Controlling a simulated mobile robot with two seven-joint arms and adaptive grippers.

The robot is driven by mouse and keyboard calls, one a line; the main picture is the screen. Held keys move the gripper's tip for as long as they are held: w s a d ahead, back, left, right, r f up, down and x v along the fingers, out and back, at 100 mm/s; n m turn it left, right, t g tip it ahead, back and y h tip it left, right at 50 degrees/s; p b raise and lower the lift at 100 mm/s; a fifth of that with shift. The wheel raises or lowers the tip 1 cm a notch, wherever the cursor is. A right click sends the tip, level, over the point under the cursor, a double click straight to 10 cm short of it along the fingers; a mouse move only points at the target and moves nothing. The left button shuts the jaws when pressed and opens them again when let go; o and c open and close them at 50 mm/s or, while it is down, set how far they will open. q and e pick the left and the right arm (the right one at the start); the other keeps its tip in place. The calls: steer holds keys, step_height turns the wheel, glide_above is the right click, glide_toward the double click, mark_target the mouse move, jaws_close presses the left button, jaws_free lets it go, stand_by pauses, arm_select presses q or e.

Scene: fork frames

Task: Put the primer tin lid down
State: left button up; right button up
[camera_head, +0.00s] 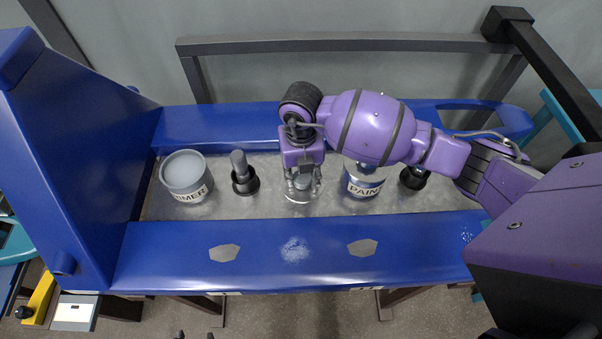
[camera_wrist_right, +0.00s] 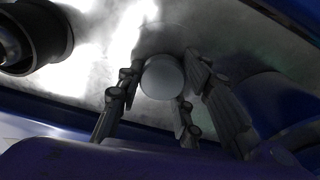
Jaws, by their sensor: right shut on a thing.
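The primer tin (camera_head: 187,172) stands at the left end of the grey trough; its top shows as a plain grey round surface. My right gripper (camera_head: 303,186) points down over the middle of the trough, right of the primer tin. It is shut on the primer tin lid (camera_head: 300,199), mostly hidden under the fingers. In the right wrist view the fingers (camera_wrist_right: 158,100) stand around a round pale grey part (camera_wrist_right: 163,77). I cannot tell whether the lid touches the trough floor. Two small dark tips (camera_head: 195,335) at the bottom edge look like my left gripper.
A dark holder with a grey cylinder (camera_head: 240,172) stands between the primer tin and my right gripper. A paint tin (camera_head: 363,180) and another black holder (camera_head: 413,178) stand to the right. Blue rails (camera_head: 300,255) bound the trough (camera_head: 275,208) front and back.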

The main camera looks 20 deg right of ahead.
mark_target(301, 177)
steer(key=o, duration=1.2)
steer(key=shift+f, duration=0.1)
steer(key=shift+c, duration=0.2)
step_height(301, 177, up, 12)
steer(key=shift+r+p, duration=0.25)
steer(key=shift+p, duration=0.1)
steer(key=shift+w, duration=0.1)
steer(key=shift+f, duration=0.1)
